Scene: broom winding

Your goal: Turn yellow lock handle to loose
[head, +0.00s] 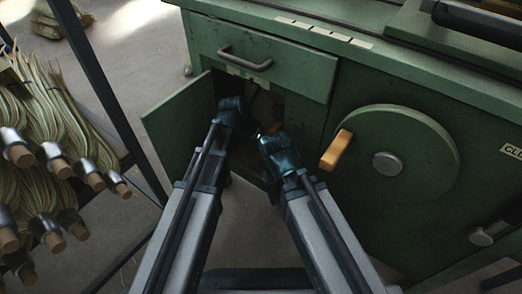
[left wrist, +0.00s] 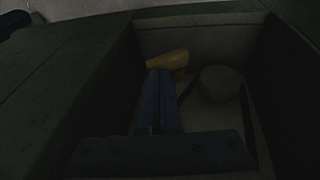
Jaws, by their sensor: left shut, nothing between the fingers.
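In the left wrist view a yellow handle (left wrist: 168,60) lies across the cabinet interior, just beyond the tips of my left gripper (left wrist: 158,74). The blue fingers are shut together with nothing between them. They overlap the handle's lower left edge in the picture; I cannot tell whether they touch it. A dark round knob (left wrist: 221,82) is to its right. In the head view my left gripper (head: 246,118) reaches into the open green cabinet, its tips in shadow. My right gripper (head: 268,140) is at the cabinet opening; its fingers are too dark to read.
The cabinet door (head: 180,126) stands open at left, below a drawer (head: 262,55). A green wheel (head: 418,140) with an orange-yellow grip (head: 336,150) is close on the right. A rack of broom bundles (head: 52,120) stands at far left.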

